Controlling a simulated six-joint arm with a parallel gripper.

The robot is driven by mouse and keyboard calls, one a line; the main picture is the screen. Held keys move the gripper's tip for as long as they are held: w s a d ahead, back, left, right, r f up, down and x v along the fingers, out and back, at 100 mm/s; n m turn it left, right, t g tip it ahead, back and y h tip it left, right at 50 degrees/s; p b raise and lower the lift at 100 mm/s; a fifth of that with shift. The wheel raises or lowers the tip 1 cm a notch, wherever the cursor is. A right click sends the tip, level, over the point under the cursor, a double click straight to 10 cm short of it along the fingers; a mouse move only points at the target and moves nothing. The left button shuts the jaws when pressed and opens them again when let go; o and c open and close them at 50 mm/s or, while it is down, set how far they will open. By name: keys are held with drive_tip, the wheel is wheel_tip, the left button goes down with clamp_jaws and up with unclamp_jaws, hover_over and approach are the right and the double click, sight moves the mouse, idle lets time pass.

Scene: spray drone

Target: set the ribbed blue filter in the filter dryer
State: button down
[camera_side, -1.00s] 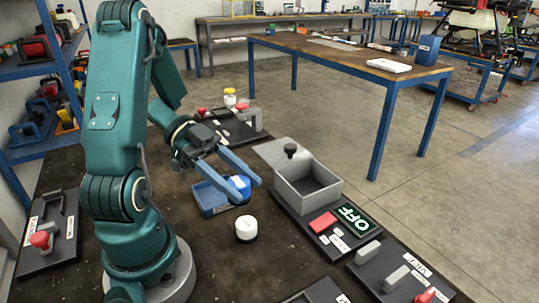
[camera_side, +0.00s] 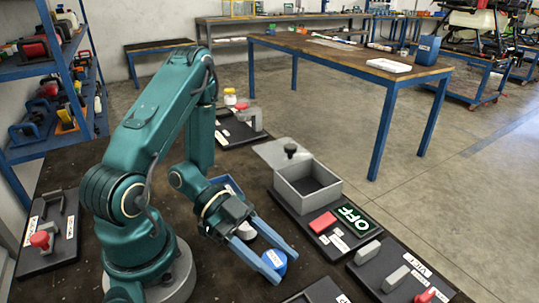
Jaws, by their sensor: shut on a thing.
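The blue filter (camera_side: 274,261), with a white patch on it, is between the fingertips of my gripper (camera_side: 283,266). My gripper is shut on it and points toward the front of the bench. Its ribs are too small to make out. The filter dryer is an open grey box (camera_side: 308,193) on a dark base, to the right of and behind my gripper. Its flat grey lid (camera_side: 273,153) with a black knob lies open behind it.
A small white pot (camera_side: 246,231) stands between my gripper's fingers, partly hidden. A blue tray (camera_side: 229,184) is partly behind my arm. A panel with grey blocks and a red knob (camera_side: 395,277) is at the front right. Another station (camera_side: 240,128) stands behind.

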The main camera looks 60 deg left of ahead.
sight(265, 255)
drive_tip(key=shift+f, duration=0.7)
drive_tip(key=shift+f, duration=0.1)
drive_tip(key=shift+c, duration=1.6)
unclamp_jaws()
drive_tip(key=shift+a+f, duration=0.1)
drive_tip(key=v, duration=0.4)
drive_tip(key=shift+a, duration=0.15)
drive_tip(key=shift+o, duration=0.5)
drive_tip(key=shift+s+a+r, duration=0.2)
drive_tip(key=shift+a+r, duration=0.05)
